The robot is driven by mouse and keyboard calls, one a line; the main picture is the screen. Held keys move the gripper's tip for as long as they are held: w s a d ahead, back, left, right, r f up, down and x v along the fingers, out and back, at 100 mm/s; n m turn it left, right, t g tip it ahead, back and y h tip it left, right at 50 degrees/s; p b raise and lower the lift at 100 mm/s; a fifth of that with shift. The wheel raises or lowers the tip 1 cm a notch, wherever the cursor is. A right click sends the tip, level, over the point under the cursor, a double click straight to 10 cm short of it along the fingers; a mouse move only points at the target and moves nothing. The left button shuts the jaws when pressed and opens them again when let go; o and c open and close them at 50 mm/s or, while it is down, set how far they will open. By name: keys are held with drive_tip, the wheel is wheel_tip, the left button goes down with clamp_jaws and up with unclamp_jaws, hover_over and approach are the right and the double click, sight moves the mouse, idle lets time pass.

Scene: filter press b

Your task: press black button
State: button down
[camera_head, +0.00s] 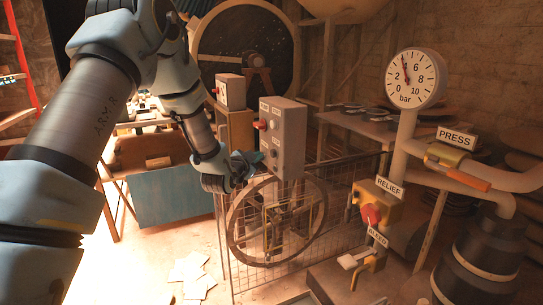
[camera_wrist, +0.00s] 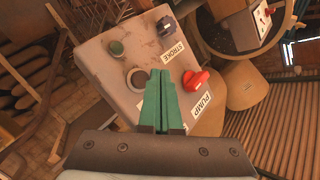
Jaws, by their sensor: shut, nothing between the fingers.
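The grey control box (camera_head: 283,140) stands above the mesh guard in the head view. In the wrist view its tilted panel (camera_wrist: 140,45) carries a dark green round button (camera_wrist: 116,47), a dark knob (camera_wrist: 165,25) by the STROKE label and a red knob (camera_wrist: 195,79) by the PUMP label. A dark round button in a ring (camera_wrist: 136,79) lies just left of my fingertips and is partly covered by them. My gripper (camera_wrist: 160,74) is shut and empty, with its green fingers pointing at the panel. In the head view my gripper (camera_head: 256,157) is at the box's left side; contact cannot be told.
A spoked handwheel (camera_head: 232,222) and a wire mesh guard (camera_head: 335,222) stand below the box. A second box with a red knob (camera_head: 230,91) stands behind.

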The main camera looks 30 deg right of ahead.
drive_tip(key=a, duration=0.3)
drive_tip(key=shift+w+a+b, duration=0.2)
drive_tip(key=shift+b, duration=0.1)
idle(0.6)
drive_tip(key=a+r+n+g+y+p, duration=0.1)
drive_tip(key=a+r+n+y+p, duration=0.2)
drive_tip(key=a, duration=0.9)
drive_tip(key=a+r+n+g+y+p, duration=0.1)
drive_tip(key=a+n+y+p, duration=0.35)
drive_tip(key=a, duration=0.75)
drive_tip(key=s+a+r+n+g+y+p, duration=0.1)
drive_tip(key=s+a+r+n+g+y, duration=0.1)
drive_tip(key=s+a, duration=0.7)
drive_tip(key=s+a+r+n+g+y+p, duration=0.1)
drive_tip(key=s+a+r+n+g+y, duration=0.1)
drive_tip(key=s+a+n, duration=0.5)
drive_tip(key=s+a+g+y, duration=0.1)
drive_tip(key=s+a+g, duration=0.1)
drive_tip(key=shift+s+a+r+p, duration=0.2)
drive_tip(key=shift+s+a+p, duration=0.1)
drive_tip(key=shift+s+p, duration=0.1)
